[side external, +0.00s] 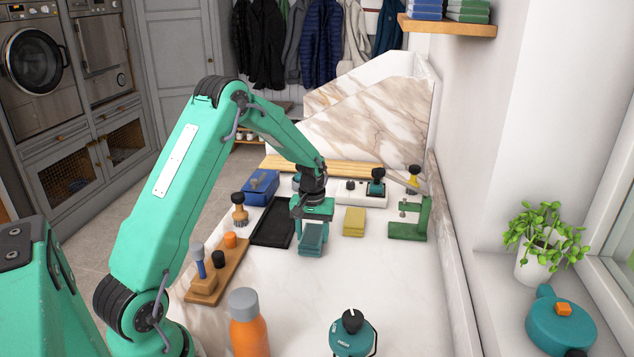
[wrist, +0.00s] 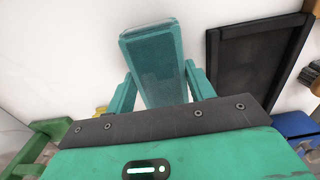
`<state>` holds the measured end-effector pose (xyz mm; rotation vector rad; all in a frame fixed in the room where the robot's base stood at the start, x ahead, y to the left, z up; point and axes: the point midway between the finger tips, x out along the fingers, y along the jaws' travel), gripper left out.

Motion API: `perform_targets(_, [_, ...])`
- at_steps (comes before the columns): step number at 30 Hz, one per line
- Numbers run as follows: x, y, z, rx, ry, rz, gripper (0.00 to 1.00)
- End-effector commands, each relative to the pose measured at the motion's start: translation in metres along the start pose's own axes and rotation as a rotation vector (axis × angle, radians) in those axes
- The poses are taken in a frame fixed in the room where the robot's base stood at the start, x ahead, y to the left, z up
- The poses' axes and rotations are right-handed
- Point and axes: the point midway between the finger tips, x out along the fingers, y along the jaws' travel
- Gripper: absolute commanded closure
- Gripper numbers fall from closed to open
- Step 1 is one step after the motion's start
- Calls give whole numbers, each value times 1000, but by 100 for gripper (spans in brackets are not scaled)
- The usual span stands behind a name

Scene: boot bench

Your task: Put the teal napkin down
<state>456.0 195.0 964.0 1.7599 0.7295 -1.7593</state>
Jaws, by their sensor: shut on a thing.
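The teal napkin (side external: 312,240) is a folded, flat teal block under my gripper (side external: 313,228) in the side view. In the wrist view the napkin (wrist: 155,62) sits between the two teal fingers of my gripper (wrist: 156,85), which is shut on it. The napkin's far end reaches out past the fingertips. I cannot tell whether its underside touches the white bench top (side external: 300,285).
A black tray (side external: 272,222) lies to the left. A folded yellow cloth (side external: 354,222) and a green stand (side external: 408,229) are to the right. An orange bottle (side external: 247,325) and a teal lantern-like item (side external: 352,335) stand in front. The middle front of the bench is clear.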

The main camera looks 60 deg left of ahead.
Motion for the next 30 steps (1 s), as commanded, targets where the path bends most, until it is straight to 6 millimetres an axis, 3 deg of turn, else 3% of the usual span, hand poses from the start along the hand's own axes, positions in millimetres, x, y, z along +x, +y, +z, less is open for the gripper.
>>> perform_targets(10, [-41, 1, 0, 1, 4, 1, 72])
perform_targets(24, [-87, 51, 67, 4, 1, 1, 72])
perform_targets(30, [-100, 65, 84, 2, 1, 1, 72])
